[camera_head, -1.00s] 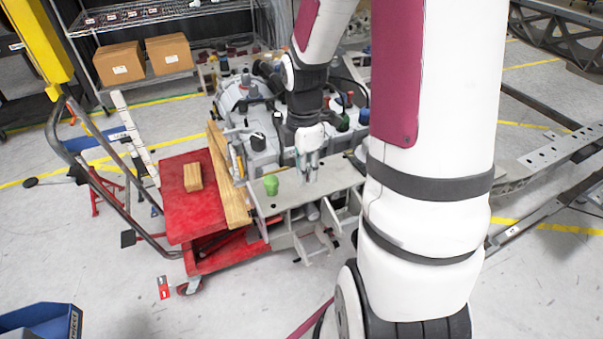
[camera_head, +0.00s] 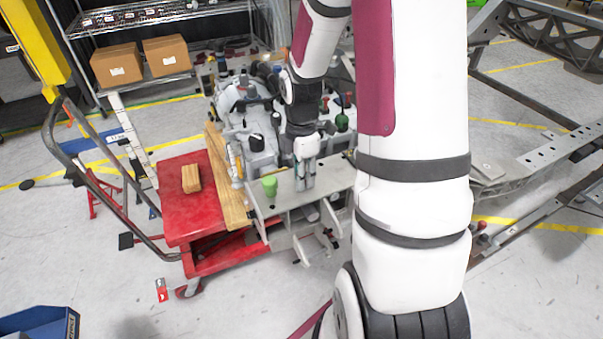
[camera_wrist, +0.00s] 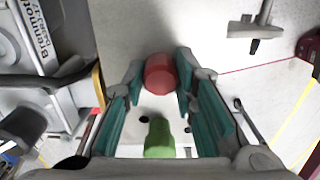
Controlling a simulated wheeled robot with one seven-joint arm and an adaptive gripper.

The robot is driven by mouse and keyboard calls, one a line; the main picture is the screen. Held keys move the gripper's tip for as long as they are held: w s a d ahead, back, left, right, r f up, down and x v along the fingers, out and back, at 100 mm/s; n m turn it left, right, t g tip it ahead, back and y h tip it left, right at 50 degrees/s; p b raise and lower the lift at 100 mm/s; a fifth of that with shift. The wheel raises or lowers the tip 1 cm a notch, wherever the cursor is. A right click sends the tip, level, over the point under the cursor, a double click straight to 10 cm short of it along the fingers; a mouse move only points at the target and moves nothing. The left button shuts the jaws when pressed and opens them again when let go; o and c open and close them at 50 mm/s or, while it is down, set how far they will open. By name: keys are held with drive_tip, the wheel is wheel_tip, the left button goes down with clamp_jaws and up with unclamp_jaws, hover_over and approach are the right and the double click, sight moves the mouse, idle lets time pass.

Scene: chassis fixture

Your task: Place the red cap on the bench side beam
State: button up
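My gripper (camera_head: 305,182) points down over the grey metal plate of the chassis fixture (camera_head: 330,182). In the wrist view, the red cap (camera_wrist: 160,74) sits between my teal fingertips, which meet it on both sides. In the head view the red cap is hidden. A green cap (camera_head: 270,185) stands upright on the plate, left of my gripper. It also shows below the red cap in the wrist view (camera_wrist: 159,140). I cannot tell whether the red cap touches the plate.
A red cart (camera_head: 203,215) with a wooden block (camera_head: 191,179) stands left of the plate. A wooden plank (camera_head: 228,185) lies between them. Open floor lies in front.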

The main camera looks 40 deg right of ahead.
drive_tip(key=shift+o, duration=0.7)
wheel_tip(320, 180, up, 12)
drive_tip(key=p, duration=0.1)
drive_tip(key=s+a+r+m+t+h, duration=0.1)
drive_tip(key=s+a+r+m, duration=0.2)
drive_tip(key=a+r, duration=0.2)
drive_tip(key=s+a+r+m+t, duration=0.1)
drive_tip(key=s+a+r+m, duration=0.2)
drive_tip(key=a+r, duration=0.2)
drive_tip(key=s+a+r+m+t+y, duration=0.1)
drive_tip(key=s+a+r+m+t, duration=0.1)
drive_tip(key=s+a+m, duration=0.5)
drive_tip(key=s+m, duration=0.1)
drive_tip(key=s, duration=0.2)
drive_tip(key=shift+a+r+m+t, duration=0.3)
drive_tip(key=shift+r+m, duration=0.1)
drive_tip(key=shift+d, duration=0.1)
